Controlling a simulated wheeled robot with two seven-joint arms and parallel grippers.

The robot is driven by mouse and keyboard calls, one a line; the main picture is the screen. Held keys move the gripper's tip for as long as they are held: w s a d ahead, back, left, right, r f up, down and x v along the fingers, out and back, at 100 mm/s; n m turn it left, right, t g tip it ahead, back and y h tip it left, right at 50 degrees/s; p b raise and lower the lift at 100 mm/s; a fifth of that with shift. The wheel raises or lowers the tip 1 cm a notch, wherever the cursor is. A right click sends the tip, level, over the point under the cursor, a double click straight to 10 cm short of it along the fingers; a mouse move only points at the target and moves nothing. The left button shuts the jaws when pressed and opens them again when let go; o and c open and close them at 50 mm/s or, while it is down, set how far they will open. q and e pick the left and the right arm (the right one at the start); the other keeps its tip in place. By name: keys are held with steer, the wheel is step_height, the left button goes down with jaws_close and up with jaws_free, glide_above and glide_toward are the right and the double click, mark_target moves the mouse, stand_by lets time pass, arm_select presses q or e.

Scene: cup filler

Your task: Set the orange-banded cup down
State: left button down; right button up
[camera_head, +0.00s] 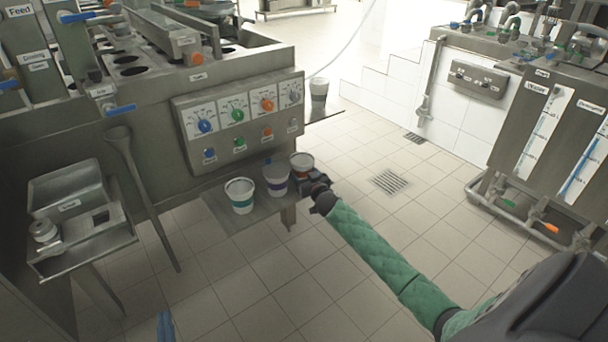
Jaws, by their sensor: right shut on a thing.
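The orange-banded cup (301,162) is white-rimmed and upright at the right end of a small metal shelf (218,209) below the control panel. My right gripper (313,184) is shut on it from the front right and hides its lower part. I cannot tell whether its base touches the shelf. A purple-banded cup (276,180) stands just left of it, and a green-banded cup (240,196) stands further left on the shelf. My left gripper is not in view.
The panel (240,118) with knobs and buttons rises right behind the cups. A grey cup (318,91) stands on a side ledge (330,113) further back. A metal box on a stand (75,200) is at left. Open tiled floor lies right of the shelf.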

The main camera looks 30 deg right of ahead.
steer(key=shift+f, duration=0.1)
steer(key=o, duration=1)
steer(key=shift+c, duration=0.2)
